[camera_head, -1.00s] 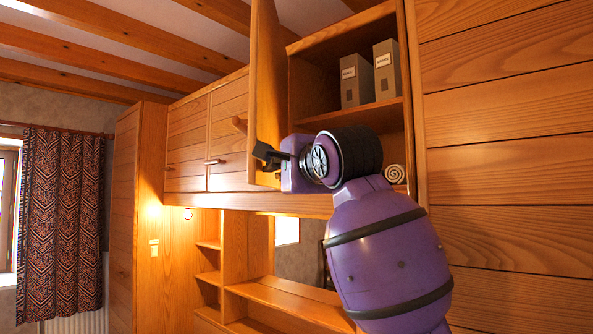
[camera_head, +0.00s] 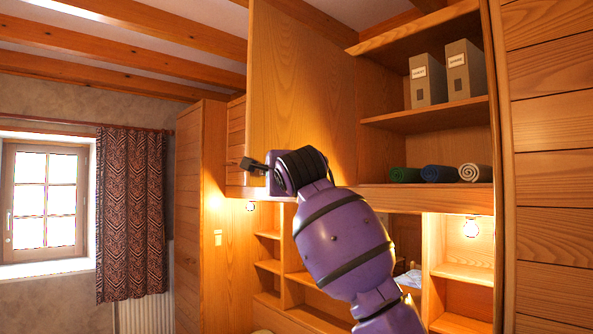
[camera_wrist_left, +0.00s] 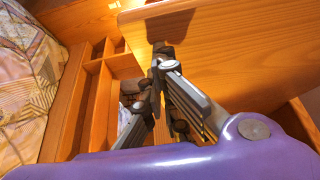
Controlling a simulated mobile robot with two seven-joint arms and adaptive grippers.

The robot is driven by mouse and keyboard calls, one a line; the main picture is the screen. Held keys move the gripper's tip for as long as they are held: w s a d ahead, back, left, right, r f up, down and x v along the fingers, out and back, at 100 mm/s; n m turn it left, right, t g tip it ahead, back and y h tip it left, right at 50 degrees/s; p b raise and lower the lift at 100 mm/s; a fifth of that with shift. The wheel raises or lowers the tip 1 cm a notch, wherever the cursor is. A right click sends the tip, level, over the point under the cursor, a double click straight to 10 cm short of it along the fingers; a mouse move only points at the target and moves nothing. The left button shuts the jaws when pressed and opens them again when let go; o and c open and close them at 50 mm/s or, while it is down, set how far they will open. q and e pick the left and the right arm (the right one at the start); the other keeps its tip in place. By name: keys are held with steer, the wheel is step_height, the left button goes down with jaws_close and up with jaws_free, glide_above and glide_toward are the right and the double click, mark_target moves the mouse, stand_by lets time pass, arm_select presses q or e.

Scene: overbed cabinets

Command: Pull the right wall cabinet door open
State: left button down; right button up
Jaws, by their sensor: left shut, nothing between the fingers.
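The right wall cabinet door (camera_head: 300,85) stands wide open, swung out to the left, with its plain inner face toward me. The door also fills the upper right of the left wrist view (camera_wrist_left: 235,45). The open cabinet (camera_head: 425,165) shows its shelves to the right of the door. My left gripper (camera_head: 252,165) is at the lower left corner of the door, by its free edge, with my purple arm in front of the inner face. In the left wrist view its fingers (camera_wrist_left: 160,65) are together and empty beside the door panel. Contact cannot be told. The handle is hidden. My right gripper is out of view.
A plank wall (camera_head: 553,150) bounds the right. A curtain (camera_head: 132,210) and window are at left. A patterned bed (camera_wrist_left: 28,70) shows in the wrist view.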

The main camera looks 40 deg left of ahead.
arm_select(q)
steer(key=a, duration=0.4)
steer(key=shift+s+a, duration=0.2)
steer(key=shift+a, duration=0.1)
steer(key=shift+w+f, duration=0.1)
